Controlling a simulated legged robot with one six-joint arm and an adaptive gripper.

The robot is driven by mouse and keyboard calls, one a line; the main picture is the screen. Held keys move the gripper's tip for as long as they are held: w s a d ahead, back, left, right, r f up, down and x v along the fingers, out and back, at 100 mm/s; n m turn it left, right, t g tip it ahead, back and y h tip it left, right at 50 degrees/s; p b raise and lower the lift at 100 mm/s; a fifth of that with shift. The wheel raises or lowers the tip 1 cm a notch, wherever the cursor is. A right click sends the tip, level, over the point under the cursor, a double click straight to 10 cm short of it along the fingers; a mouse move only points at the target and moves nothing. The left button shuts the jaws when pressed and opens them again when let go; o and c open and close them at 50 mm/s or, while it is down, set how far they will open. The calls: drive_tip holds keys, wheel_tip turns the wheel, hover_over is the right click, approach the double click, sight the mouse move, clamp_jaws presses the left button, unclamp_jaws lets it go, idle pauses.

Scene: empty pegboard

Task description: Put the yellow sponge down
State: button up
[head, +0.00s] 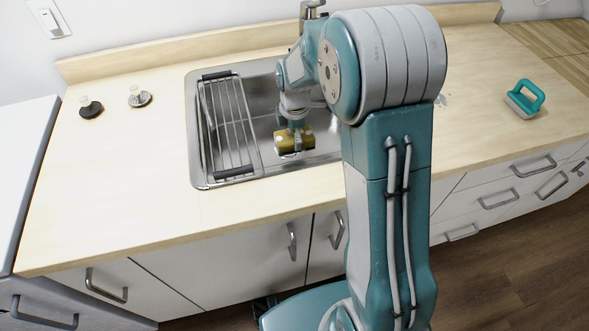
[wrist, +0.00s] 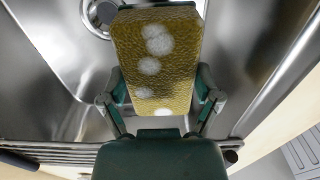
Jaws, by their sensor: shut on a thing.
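The yellow sponge (head: 288,142) is held by my gripper (head: 294,133) over the steel sink (head: 262,110), just right of the wire rack. In the wrist view the sponge (wrist: 155,58) is a yellow block with pale white patches, between the two fingers of my gripper (wrist: 160,95). The fingers press on its sides. The sink basin (wrist: 55,50) shows below it, with the drain near the top left. I cannot tell how high the sponge is above the basin floor.
A wire rack (head: 228,125) spans the left part of the sink. Two small stoppers (head: 90,106) (head: 138,96) stand on the counter at left. A teal-handled scrubber (head: 524,98) sits at far right. The wooden counter (head: 120,170) is clear at front left.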

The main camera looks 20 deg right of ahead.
wheel_tip(320, 180, down, 12)
drive_tip(key=shift+r, duration=0.25)
idle(0.3)
drive_tip(key=o, duration=0.6)
drive_tip(key=shift+f, duration=0.1)
